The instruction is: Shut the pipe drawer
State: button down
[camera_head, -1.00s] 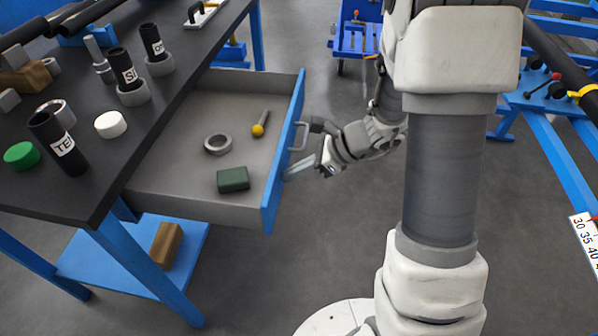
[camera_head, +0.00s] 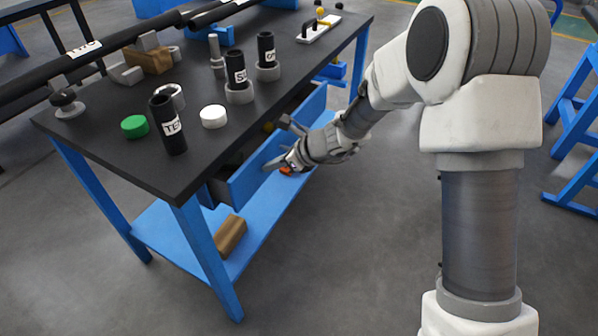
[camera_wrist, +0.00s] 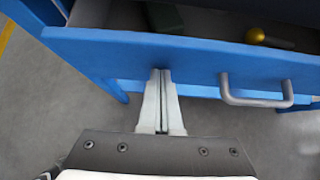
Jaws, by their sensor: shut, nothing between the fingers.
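In the wrist view the blue front (camera_wrist: 200,53) runs across the picture, with a grey bar handle (camera_wrist: 257,99) right of my gripper. My gripper (camera_head: 268,167) is shut and empty at the outside of the drawer front. Its fingertips (camera_wrist: 161,72) are at the face, left of the handle; I cannot tell if they touch. Inside the drawer a yellow ball (camera_wrist: 255,35) and a dark green block (camera_wrist: 165,17) show partly.
The workbench (camera_head: 120,160) carries black cups, a green cap (camera_head: 135,126), a white cap (camera_head: 213,116) and pipes. A brown block (camera_head: 230,235) lies on the blue lower shelf. A blue frame (camera_head: 578,140) stands at the right. The floor in front is clear.

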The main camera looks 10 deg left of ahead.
aim_at(262, 157)
jog(key=a, duration=0.2)
jog(key=w+a, duration=0.1)
jog(key=a, duration=0.1)
jog(key=shift+w+a+p, duration=0.15)
jog(key=shift+w+p, duration=0.05)
jog(key=shift+p, duration=0.15)
jog(key=shift+w+a+r, duration=0.1)
jog(key=shift+a, duration=0.2)
jog(key=shift+a+r, duration=0.1)
